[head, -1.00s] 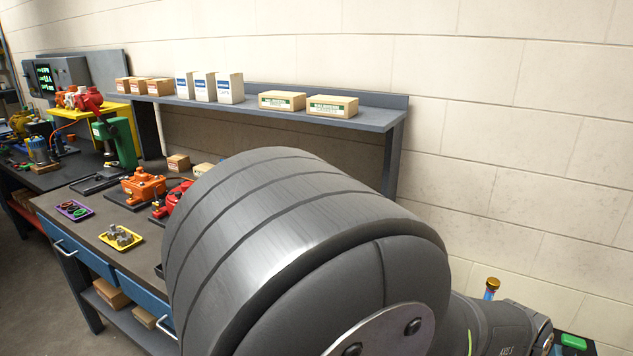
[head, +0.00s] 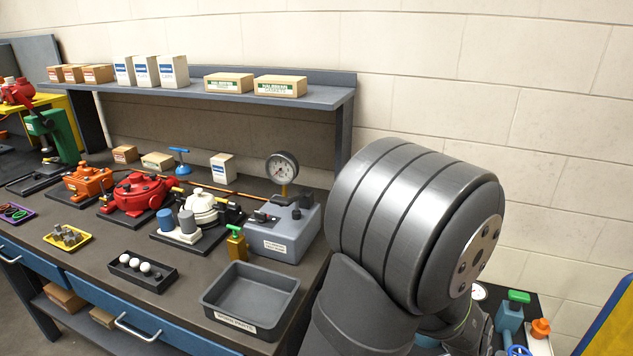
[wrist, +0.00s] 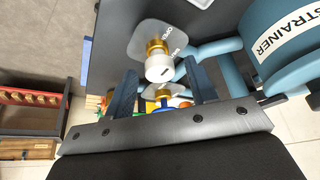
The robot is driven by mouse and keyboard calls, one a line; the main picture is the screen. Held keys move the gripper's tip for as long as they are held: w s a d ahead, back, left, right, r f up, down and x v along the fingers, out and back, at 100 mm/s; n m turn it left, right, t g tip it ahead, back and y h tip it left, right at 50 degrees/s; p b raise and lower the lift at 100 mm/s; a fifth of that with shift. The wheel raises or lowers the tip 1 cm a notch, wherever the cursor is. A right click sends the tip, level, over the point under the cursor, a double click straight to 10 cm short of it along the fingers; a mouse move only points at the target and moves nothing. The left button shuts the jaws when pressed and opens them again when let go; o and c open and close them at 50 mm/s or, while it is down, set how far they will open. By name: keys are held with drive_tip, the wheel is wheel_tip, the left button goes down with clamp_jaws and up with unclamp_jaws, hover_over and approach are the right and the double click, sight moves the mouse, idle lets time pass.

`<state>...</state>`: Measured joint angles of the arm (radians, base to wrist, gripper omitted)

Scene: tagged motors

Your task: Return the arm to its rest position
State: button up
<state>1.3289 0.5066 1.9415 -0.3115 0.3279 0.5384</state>
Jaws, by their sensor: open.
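My gripper (wrist: 163,88) shows in the wrist view with its two dark fingers apart and nothing held between them. Beyond the fingers are brass fittings, one with a white round cap (wrist: 159,68), and grey tags (wrist: 150,38) beside them. A large teal body labelled STRAINER (wrist: 285,35) stands close to the right of the fingers. I cannot tell the gap between the fingers and these parts. In the head view my dark grey arm fills the right of centre, and my gripper is hidden there.
The workbench (head: 100,235) on the left carries a red motor (head: 138,192), an orange motor (head: 88,182), a gauge unit (head: 285,225) and an empty grey tray (head: 250,298) near my arm. A shelf (head: 300,95) with boxes runs behind. Another dark surface (head: 530,310) with small parts lies at right.

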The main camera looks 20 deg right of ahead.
drive_tip(key=shift+w+m+g, duration=0.1)
drive_tip(key=shift+m+g, duration=0.35)
drive_tip(key=shift+m, duration=0.75)
drive_tip(key=shift+w+m+g, duration=0.1)
drive_tip(key=shift+m+g, duration=0.35)
drive_tip(key=shift+m, duration=0.75)
drive_tip(key=shift+w+d+m+g+y, duration=0.1)
drive_tip(key=shift+m+g+y, duration=0.25)
drive_tip(key=shift+m, duration=0.75)
drive_tip(key=shift+m+g+y, duration=0.25)
drive_tip(key=shift+m+g, duration=0.2)
drive_tip(key=shift+m, duration=0.65)
drive_tip(key=n+t, duration=0.1)
drive_tip(key=n, duration=0.2)
drive_tip(key=shift+n+h, duration=0.4)
drive_tip(key=shift+s+n+t+h, duration=0.15)
drive_tip(key=shift+n+t, duration=0.25)
drive_tip(key=shift+n, duration=0.5)
drive_tip(key=shift+s+n+t+h, duration=0.15)
drive_tip(key=shift+n+t, duration=0.25)
drive_tip(key=shift+n, duration=0.5)
drive_tip(key=shift+w, duration=0.1)
